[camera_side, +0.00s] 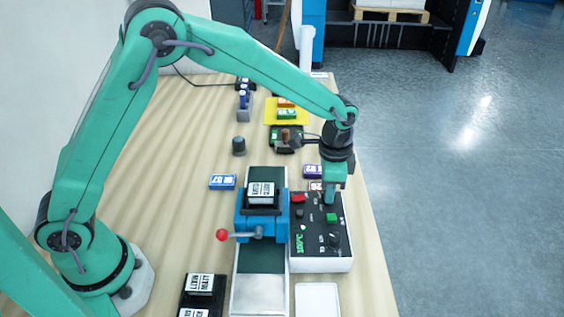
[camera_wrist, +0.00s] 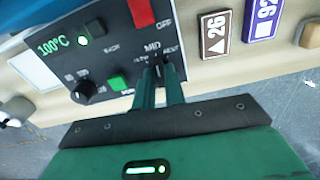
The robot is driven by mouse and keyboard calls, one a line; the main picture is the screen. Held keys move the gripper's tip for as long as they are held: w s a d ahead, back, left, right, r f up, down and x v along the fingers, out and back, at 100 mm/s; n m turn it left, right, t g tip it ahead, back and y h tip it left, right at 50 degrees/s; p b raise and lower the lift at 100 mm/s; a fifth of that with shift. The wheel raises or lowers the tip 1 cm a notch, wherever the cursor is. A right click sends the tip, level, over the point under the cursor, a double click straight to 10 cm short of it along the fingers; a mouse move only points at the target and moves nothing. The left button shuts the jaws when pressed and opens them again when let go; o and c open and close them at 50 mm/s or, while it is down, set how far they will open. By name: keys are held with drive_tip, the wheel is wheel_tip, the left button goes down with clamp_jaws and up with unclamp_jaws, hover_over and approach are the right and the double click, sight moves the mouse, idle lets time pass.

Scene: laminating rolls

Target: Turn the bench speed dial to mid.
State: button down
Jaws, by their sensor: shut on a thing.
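The black control panel (camera_side: 308,228) sits on the right side of the bench in the side view, and its face (camera_wrist: 62,62) fills the upper left of the wrist view. My gripper (camera_side: 329,201) reaches down onto the panel's far right part. In the wrist view my gripper's fingers (camera_wrist: 158,76) are closed on the speed dial, just below a printed MID label (camera_wrist: 152,47). The dial is mostly hidden between the fingers, so I cannot tell where its pointer faces.
The panel also has a red switch (camera_side: 298,198), a green button (camera_side: 331,217) and a second black knob (camera_side: 334,241). A blue roller unit (camera_side: 243,222) with a red-balled handle stands left of it. Tags 26 (camera_wrist: 215,35) and 92 (camera_wrist: 264,18) lie beyond the panel.

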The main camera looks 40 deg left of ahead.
drive_tip(key=shift+n, duration=0.4)
drive_tip(key=shift+r, duration=0.1)
drive_tip(key=c, duration=1.5)
unclamp_jaws()
drive_tip(key=shift+o, duration=0.2)
drive_tip(key=shift+r, duration=3.8)
drive_tip(key=shift+r, duration=0.1)
